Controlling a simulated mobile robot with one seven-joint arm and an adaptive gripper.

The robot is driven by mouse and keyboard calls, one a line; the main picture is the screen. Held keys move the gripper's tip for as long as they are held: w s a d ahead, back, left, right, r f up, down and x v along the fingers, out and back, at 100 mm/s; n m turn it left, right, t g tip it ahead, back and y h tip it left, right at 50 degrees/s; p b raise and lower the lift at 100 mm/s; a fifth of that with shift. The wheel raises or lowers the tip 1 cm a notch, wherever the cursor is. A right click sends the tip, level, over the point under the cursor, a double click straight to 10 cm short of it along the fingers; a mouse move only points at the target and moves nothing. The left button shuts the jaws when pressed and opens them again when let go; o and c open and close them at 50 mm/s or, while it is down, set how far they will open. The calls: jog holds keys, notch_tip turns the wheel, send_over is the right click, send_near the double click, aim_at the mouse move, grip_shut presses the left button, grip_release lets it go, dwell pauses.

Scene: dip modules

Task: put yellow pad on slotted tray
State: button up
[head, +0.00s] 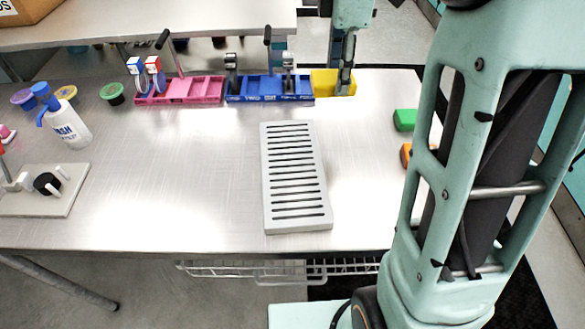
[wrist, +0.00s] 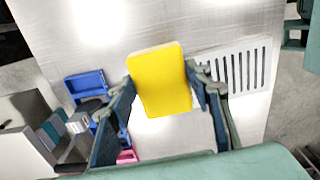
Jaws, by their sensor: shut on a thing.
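The yellow pad (wrist: 160,80) is between the two fingers of my gripper (wrist: 160,76) in the wrist view, and the fingers are shut on it. In the head view the yellow pad (head: 326,80) shows at the back right, beside the blue bins, with my gripper (head: 345,84) over its right part. Its exact height above the table is hard to tell. The slotted tray (head: 266,190) is light grey with dark slots and lies bare at the middle of the table, nearer the front. It also shows right of the pad in the wrist view (wrist: 232,70).
Blue bins (head: 270,89) and pink bins (head: 185,92) line the back of the metal table (head: 180,165). A green block (head: 404,120) and an orange block (head: 405,155) lie near the right edge. A white bottle (head: 70,126) and a switch panel (head: 60,200) are left. Table around the tray is clear.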

jog(key=s+a+f, duration=0.8)
jog(key=s+a, duration=0.1)
jog(key=shift+s+f, duration=0.15)
jog(key=shift+f, duration=0.2)
jog(key=shift+s+f, duration=0.15)
jog(key=shift+f, duration=0.05)
jog(key=f, duration=0.3)
jog(key=shift+s+a+f+b, duration=0.1)
jog(key=shift+s+a+b, duration=0.2)
jog(key=shift+b, duration=0.05)
jog(key=shift+f, duration=0.3)
jog(key=shift+f, duration=0.15)
jog(key=o, duration=1.1)
